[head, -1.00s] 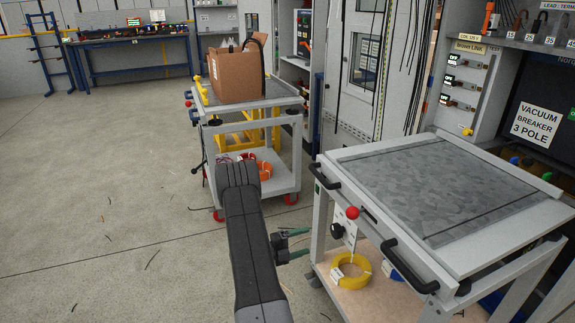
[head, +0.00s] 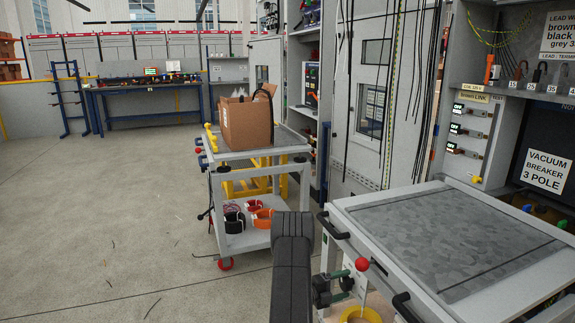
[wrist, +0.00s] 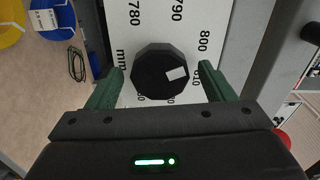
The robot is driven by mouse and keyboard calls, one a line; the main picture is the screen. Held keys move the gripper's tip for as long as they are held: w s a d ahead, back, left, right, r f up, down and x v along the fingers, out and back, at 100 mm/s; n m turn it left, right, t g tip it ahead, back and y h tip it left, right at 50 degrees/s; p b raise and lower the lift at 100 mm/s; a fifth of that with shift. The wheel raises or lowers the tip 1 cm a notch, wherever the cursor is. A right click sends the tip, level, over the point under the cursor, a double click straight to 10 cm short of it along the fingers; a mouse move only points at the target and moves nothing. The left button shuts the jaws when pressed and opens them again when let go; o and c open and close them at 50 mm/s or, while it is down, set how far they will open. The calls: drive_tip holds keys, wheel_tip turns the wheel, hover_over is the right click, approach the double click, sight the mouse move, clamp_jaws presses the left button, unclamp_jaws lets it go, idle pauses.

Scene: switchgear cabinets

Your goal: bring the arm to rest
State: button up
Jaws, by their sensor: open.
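My arm shows in the head view, reaching forward from the bottom edge. My gripper (head: 333,288) is at its end, with green fingers in front of the near trolley's front left corner. In the wrist view my gripper (wrist: 162,88) is open, one green finger on each side. A black many-sided knob (wrist: 150,75) with a small white label shows between the fingers, with a gap on both sides. I cannot tell how deep the fingers reach along it. Nothing is held.
The knob is in front of a millimetre scale plate (wrist: 218,35). The near trolley (head: 455,240) has a red ball knob (head: 361,264) and black handles. A farther trolley (head: 245,160) carries a cardboard box (head: 247,122). Switchgear cabinets stand behind at right. Open floor (head: 100,220) lies left.

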drive_tip(key=p+v, duration=0.1)
drive_tip(key=v, duration=1.3)
drive_tip(key=b+x, duration=0.1)
drive_tip(key=x, duration=1.3)
drive_tip(key=shift+d, duration=0.1)
drive_tip(key=m+b, duration=0.1)
drive_tip(key=m, duration=0.3)
drive_tip(key=shift+f+m, duration=0.1)
drive_tip(key=shift+m, duration=0.3)
drive_tip(key=m+b, duration=0.1)
drive_tip(key=m, duration=0.3)
drive_tip(key=shift+m, duration=0.4)
drive_tip(key=m, duration=0.4)
drive_tip(key=shift+m+b, duration=0.35)
drive_tip(key=shift+m, duration=0.05)
drive_tip(key=shift+w+a+m, duration=0.1)
drive_tip(key=shift+a+m, duration=0.1)
drive_tip(key=shift+m, duration=2.1)
